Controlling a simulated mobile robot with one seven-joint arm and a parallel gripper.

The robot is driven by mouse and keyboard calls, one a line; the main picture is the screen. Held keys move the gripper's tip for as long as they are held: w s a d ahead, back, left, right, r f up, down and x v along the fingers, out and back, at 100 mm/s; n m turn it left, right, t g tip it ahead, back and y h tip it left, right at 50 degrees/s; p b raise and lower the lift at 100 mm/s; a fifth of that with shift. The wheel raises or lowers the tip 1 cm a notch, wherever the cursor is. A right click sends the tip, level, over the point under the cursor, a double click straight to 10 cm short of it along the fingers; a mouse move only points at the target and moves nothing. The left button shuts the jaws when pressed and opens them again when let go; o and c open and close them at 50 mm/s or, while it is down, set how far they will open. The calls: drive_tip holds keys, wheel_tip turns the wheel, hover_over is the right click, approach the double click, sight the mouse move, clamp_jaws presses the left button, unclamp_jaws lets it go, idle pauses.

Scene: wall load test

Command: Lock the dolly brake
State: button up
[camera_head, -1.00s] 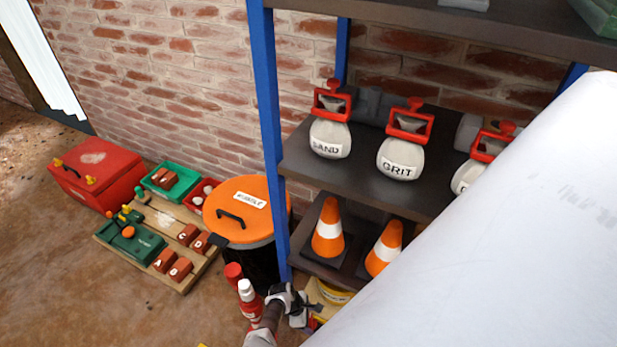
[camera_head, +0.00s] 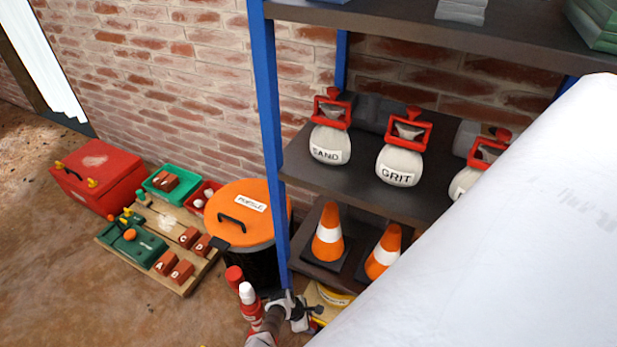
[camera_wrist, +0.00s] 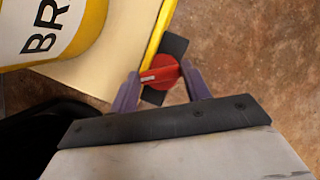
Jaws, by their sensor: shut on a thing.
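The dolly (camera_wrist: 118,66) has a cream deck with a yellow edge in the wrist view. A red brake knob (camera_wrist: 164,70) with a pale pointer mark sits on a dark plate (camera_wrist: 176,46) at that edge. My gripper (camera_wrist: 160,82) has one finger on each side of the knob and is shut on it. The pointer mark faces left in the picture. In the head view my gripper (camera_head: 303,318) is low beside the shelf post, and the knob cannot be made out there. A yellow and white container (camera_wrist: 48,30) lettered "BR" stands on the deck.
A blue-posted shelf (camera_head: 355,185) holds sand and grit bags and traffic cones. An orange-lidded bin (camera_head: 240,203), a red-and-white bottle (camera_head: 248,300), a wooden pallet (camera_head: 190,277) and a red box (camera_head: 98,178) stand left. Open floor lies front left.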

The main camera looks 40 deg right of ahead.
drive_tip(key=n+p, duration=0.1)
drive_tip(key=n, duration=0.1)
drive_tip(key=n+t+p, duration=0.1)
drive_tip(key=n+p, duration=0.1)
drive_tip(key=n+t+p, duration=0.1)
drive_tip(key=n, duration=0.1)
drive_tip(key=shift+s+r+h, duration=0.15)
drive_tip(key=shift+s+h, duration=0.1)
drive_tip(key=shift+h, duration=0.05)
drive_tip(key=shift+c, duration=0.2)
drive_tip(key=n+t+p, duration=0.2)
drive_tip(key=n, duration=0.3)
drive_tip(key=shift+d, duration=0.1)
drive_tip(key=o, duration=1)
drive_tip(key=p+v, duration=1.3)
drive_tip(key=p, duration=0.2)
drive_tip(key=shift+s+r, duration=0.25)
drive_tip(key=shift+s, duration=0.1)
